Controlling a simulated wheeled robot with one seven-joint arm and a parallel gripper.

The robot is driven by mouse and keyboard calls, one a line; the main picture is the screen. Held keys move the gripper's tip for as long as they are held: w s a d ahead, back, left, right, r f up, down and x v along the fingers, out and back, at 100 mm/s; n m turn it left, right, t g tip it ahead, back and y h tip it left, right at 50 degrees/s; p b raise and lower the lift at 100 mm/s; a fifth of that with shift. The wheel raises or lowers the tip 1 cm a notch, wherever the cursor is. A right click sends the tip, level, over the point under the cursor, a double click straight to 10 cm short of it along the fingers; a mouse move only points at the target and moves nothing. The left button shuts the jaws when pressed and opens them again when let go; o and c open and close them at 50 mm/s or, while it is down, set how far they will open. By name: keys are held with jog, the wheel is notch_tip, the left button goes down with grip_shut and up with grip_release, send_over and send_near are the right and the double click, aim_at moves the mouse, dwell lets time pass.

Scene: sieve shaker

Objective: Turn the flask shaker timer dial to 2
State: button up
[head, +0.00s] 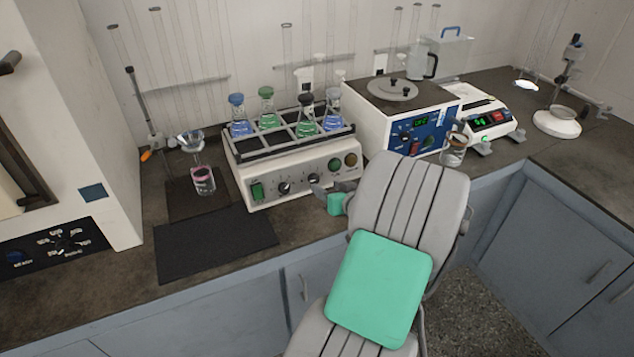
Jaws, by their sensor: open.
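The flask shaker (262,172) is a cream box on the counter with a dark rack of stoppered flasks holding blue and green liquid on top. Its front has a green switch (257,191), a left dial (284,187) and a right dial (313,179). Their labels and pointer readings are too small to read, so I cannot tell which is the timer dial. My gripper (319,189) is open at the lower right of the front panel, close by the right dial.
A blue-fronted device (395,110) and a balance (485,119) stand to the right. A dark mat (215,243) lies clear in front.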

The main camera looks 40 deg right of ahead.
aim_at(315, 180)
jog(key=x, duration=0.7)
jog(key=shift+w+f+p, duration=0.1)
jog(key=shift+w+p, duration=0.1)
jog(key=shift+p, duration=0.2)
jog(key=shift+c, duration=0.4)
grip_shut()
